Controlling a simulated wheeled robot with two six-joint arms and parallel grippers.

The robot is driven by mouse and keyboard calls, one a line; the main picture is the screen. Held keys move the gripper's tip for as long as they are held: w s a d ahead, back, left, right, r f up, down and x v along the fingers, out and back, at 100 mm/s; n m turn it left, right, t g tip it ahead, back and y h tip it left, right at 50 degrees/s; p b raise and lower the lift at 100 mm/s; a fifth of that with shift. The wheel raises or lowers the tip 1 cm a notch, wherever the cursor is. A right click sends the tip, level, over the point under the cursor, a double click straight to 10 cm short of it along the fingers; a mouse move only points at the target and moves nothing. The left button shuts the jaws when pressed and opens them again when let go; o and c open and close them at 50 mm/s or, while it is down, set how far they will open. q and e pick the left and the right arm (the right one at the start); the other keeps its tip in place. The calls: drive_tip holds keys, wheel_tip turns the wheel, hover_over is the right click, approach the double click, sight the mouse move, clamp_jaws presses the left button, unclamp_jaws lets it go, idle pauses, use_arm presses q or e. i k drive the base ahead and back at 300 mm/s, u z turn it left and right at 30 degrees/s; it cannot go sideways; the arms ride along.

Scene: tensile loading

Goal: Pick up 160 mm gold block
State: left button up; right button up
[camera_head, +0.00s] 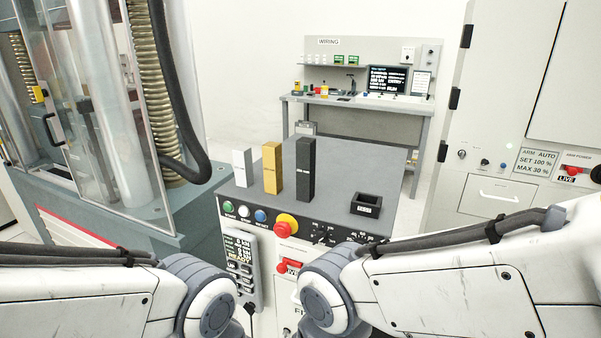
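The gold block (272,168) stands upright on the grey top of the control console (340,170), between a white block (242,168) on its left and a taller black block (305,168) on its right. It stands apart from both. The labels on the blocks are too small to read. My two white arms come in from the lower left and lower right, with their grey joints below the console's front panel. Neither gripper shows in the head view. Nothing touches the gold block.
A small black open box (366,205) sits at the console's right. A red emergency button (286,225) juts from the front panel. A testing machine with a clear guard (112,110) stands left, with a black hose beside the console. A grey cabinet (500,120) stands right, a workbench (360,103) behind.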

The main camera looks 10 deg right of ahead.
sight(272, 152)
drive_tip(key=k, duration=0.65)
drive_tip(key=u, duration=0.45)
drive_tip(key=i, duration=1.3)
drive_tip(key=z, duration=0.4)
